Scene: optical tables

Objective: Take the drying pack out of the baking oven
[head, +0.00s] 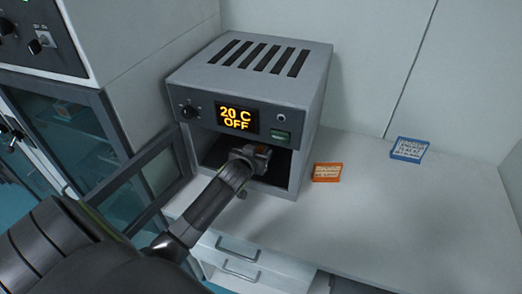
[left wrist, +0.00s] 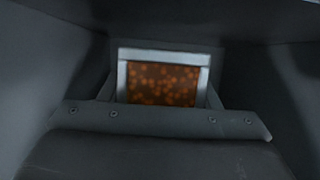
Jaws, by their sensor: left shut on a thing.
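The baking oven (head: 250,92) is a grey box on the bench; its display reads 20 C and OFF. Its glazed door (head: 150,190) stands open to the left. My left gripper (head: 258,156) reaches into the oven's opening and is shut on the drying pack. In the left wrist view the drying pack (left wrist: 162,84) shows a pale frame around orange-brown beads, between the fingers of the left gripper (left wrist: 162,98). In the head view the gripper hides nearly all of the pack. My right gripper is in neither view.
An orange card (head: 327,172) lies on the white bench (head: 375,220) close to the oven's right side. A blue card (head: 409,149) lies farther right near the wall. The bench's front right is clear. A glass-fronted cabinet (head: 75,140) stands at left.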

